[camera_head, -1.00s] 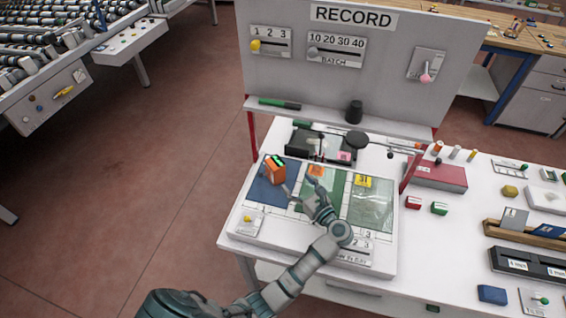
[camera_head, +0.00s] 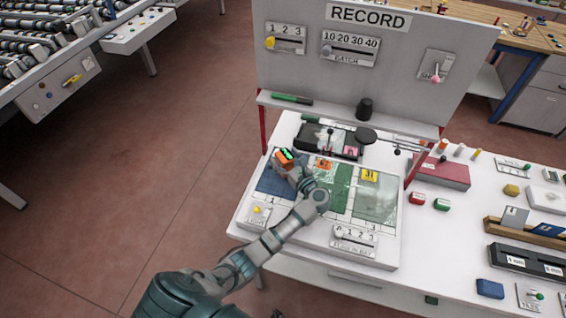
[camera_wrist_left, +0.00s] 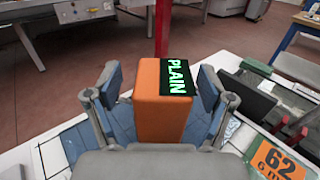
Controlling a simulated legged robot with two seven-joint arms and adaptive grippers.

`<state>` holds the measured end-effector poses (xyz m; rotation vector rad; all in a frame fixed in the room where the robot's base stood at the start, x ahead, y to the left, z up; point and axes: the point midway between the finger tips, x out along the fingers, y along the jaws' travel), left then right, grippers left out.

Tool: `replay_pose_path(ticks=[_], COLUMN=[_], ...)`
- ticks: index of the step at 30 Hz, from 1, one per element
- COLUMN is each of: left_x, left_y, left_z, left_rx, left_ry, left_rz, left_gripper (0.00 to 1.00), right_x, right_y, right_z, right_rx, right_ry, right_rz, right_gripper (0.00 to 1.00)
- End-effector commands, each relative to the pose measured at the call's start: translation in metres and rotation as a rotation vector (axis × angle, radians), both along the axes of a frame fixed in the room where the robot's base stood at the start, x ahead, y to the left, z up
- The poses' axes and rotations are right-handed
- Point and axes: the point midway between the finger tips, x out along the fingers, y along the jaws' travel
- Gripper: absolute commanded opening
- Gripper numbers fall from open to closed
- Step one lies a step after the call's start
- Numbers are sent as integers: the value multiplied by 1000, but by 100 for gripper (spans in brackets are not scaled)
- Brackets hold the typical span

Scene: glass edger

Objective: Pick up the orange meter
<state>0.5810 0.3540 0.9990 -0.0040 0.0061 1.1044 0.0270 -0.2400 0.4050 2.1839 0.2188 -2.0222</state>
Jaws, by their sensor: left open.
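The orange meter (camera_head: 284,158) stands on the blue panel (camera_head: 273,184) at the left of the white board. It is a small orange block with a dark display on top. In the left wrist view the meter (camera_wrist_left: 161,108) sits between the two fingers, and its display reads PLAIN in green. My left gripper (camera_head: 287,170) is open around the meter, one finger on each side. In the left wrist view the left gripper (camera_wrist_left: 158,95) shows a gap at the left finger; contact on the right is hard to tell. My right gripper is not in view.
Green and grey-green panels fill the board to the right. A red post (camera_wrist_left: 162,30) rises behind the meter.

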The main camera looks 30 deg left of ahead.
Motion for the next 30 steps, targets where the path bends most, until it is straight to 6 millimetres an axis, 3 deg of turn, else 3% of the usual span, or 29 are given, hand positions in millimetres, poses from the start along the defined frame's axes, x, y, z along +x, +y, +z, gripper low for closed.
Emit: replay_pose_path(ticks=[2,9,12,22,30], left_x=[0,0,0,0,-3], left_y=[-2,-5,-3,0,-6], left_z=[1,2,2,7,37], left_rx=[0,4,3,0,-2], left_ry=[-1,-2,-3,-3,-4], left_rz=[-1,-1,-1,-1,-2], left_gripper=[76,16,0,0,0], right_x=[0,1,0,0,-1], right_y=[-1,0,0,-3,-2], right_z=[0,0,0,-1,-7], right_rx=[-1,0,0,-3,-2], right_ry=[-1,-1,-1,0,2], right_rz=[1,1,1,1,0], right_gripper=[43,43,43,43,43])
